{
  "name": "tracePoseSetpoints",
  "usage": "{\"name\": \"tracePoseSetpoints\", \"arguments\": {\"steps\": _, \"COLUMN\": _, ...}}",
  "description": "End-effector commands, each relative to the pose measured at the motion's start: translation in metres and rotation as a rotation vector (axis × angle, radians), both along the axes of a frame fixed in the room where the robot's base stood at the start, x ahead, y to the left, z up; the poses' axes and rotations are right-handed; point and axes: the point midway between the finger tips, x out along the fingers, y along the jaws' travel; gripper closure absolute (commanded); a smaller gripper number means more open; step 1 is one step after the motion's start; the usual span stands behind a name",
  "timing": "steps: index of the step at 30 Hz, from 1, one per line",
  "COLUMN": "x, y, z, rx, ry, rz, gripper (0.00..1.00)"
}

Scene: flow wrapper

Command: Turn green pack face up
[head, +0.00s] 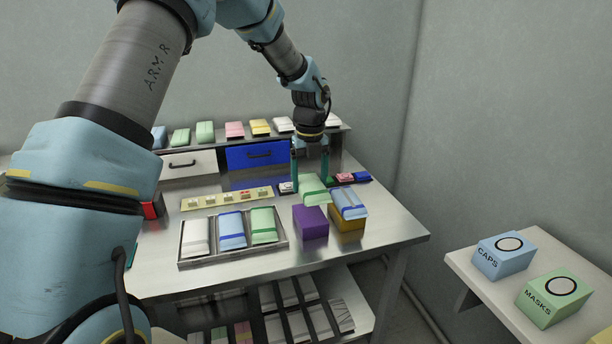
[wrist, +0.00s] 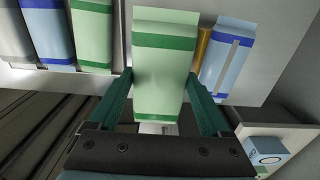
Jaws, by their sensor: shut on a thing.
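A light green pack with dark green bands (head: 314,190) is between the two teal fingers of my gripper (head: 310,176), which is shut on it. The pack looks tilted, just behind and above the purple block (head: 310,222); I cannot tell whether they touch. In the wrist view the pack (wrist: 163,75) fills the space between the fingers (wrist: 159,82). The face seen there is plain green with a band near each end, and no seam strip shows on it. Its other face is hidden.
A blue pack (head: 349,205) with a grey strip lies on an ochre block (head: 346,225) to the right. A metal tray (head: 235,255) at left holds white, blue and green packs. Small coloured items lie behind. A back shelf (head: 345,128) carries several packs. Open tabletop lies in front.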

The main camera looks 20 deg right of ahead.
Motion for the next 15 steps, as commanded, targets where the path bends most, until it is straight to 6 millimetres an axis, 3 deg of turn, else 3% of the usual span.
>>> {"name": "tracePoseSetpoints", "arguments": {"steps": 15, "x": 0.0, "y": 0.0, "z": -0.043, "rx": 0.001, "ry": -0.001, "rz": 0.001, "gripper": 0.85}}
